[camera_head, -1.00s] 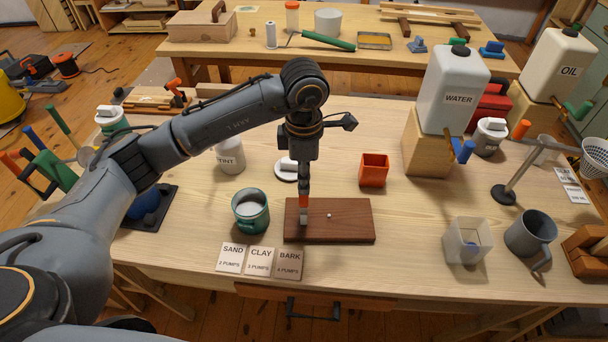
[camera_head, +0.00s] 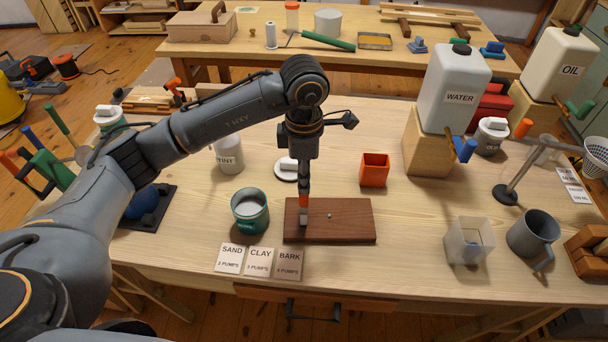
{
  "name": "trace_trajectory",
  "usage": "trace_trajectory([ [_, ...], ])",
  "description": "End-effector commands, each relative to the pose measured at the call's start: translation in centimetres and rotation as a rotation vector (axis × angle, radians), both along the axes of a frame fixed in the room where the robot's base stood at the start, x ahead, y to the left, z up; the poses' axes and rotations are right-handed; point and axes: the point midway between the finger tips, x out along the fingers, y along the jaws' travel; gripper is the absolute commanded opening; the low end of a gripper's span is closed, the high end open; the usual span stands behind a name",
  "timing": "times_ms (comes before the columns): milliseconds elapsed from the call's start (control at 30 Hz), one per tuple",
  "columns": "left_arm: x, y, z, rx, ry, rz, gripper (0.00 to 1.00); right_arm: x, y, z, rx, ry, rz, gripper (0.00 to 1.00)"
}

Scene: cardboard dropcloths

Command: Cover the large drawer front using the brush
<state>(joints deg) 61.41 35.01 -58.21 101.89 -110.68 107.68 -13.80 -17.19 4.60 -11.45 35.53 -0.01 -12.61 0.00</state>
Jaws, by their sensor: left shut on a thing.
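The drawer front (camera_head: 345,222) is a dark brown wooden board with a small light knob near its middle, lying flat on the workbench. My left gripper (camera_head: 304,188) points straight down above the board's left part. It is shut on the brush (camera_head: 304,203), which has an orange handle and a pale grey head. The brush head is at the board's left end and appears to touch it. A green mug (camera_head: 250,211) with pale contents stands just left of the board. My right gripper is not in view.
An orange square cup (camera_head: 374,170) stands behind the board. Label cards (camera_head: 260,262) lie in front of the mug. The water tank (camera_head: 453,88) on a wooden block, a clear container (camera_head: 468,241) and a grey mug (camera_head: 532,233) stand to the right.

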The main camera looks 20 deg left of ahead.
Motion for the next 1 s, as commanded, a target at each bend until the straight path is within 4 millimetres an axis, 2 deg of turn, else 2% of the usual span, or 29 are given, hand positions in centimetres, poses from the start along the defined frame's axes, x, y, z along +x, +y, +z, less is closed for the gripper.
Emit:
trace_trajectory([
  [1000, -0.04, 0.02, -0.01, 0.001, 0.001, -0.001, 0.0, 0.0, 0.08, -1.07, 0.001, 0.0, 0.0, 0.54],
])
